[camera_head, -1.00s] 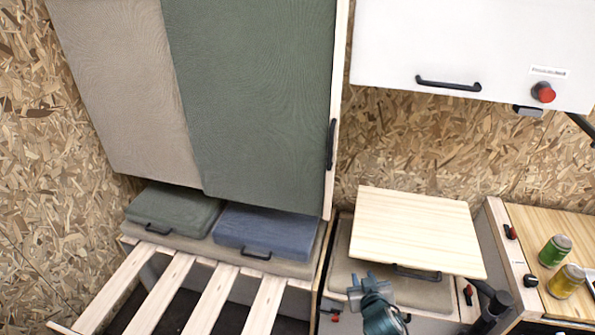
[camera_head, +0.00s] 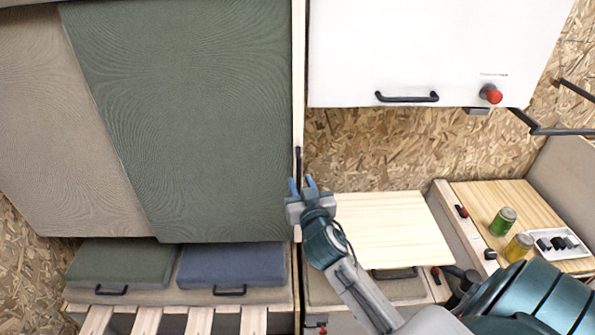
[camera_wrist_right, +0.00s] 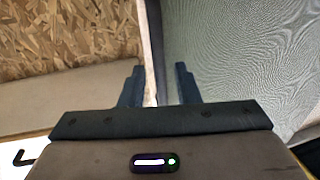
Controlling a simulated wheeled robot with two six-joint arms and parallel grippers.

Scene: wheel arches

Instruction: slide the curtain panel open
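The green curtain panel (camera_head: 190,120) hangs on the left in the head view, overlapping a beige panel (camera_head: 60,130). A pale wooden strip (camera_head: 298,60) runs upright along its right edge, with a dark upright handle (camera_head: 298,160) on it. My right gripper (camera_head: 302,183) is open at the handle's lower end; I cannot tell whether it touches. In the right wrist view, the open fingers (camera_wrist_right: 157,80) point towards the pale strip (camera_wrist_right: 148,50), with the green panel (camera_wrist_right: 235,60) to the right. The handle cannot be made out there. My left gripper is out of view.
Green (camera_head: 120,262) and blue (camera_head: 232,264) cushioned blocks lie under the panels. A white cabinet (camera_head: 420,50) hangs at upper right. A wooden board (camera_head: 385,225) lies below my right arm's side, with a green can (camera_head: 503,222) and yellow can (camera_head: 519,247) farther right.

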